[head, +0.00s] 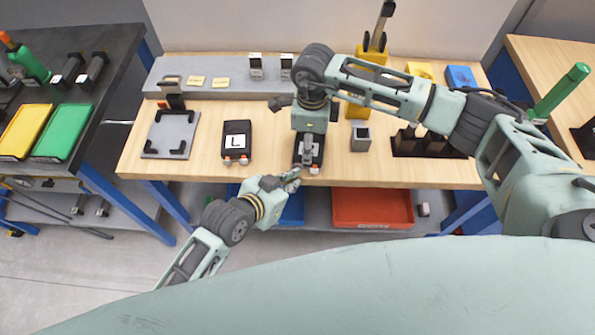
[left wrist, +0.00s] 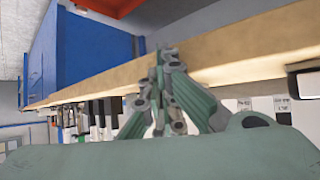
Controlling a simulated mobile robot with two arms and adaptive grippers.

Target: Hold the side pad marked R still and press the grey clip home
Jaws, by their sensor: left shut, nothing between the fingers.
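A dark side pad (head: 318,152) lies on the wooden bench under my right gripper (head: 306,156); its marking is covered, and the other pad (head: 236,135) shows an L. My right gripper points straight down onto or just above the dark pad. Contact and its finger opening cannot be made out. Small orange-and-grey pieces (head: 314,170) show at the pad's front edge; I cannot tell which is the grey clip. My left gripper (head: 294,177) is shut and empty at the bench's front edge, close to the pad's front end. Its closed fingers (left wrist: 166,58) show in the left wrist view.
A grey fixture (head: 172,135) stands left of the L pad. A grey square block (head: 360,138) and a dark holder (head: 430,148) stand to the right. A red bin (head: 372,207) sits on the shelf below. Bare bench lies between the pads.

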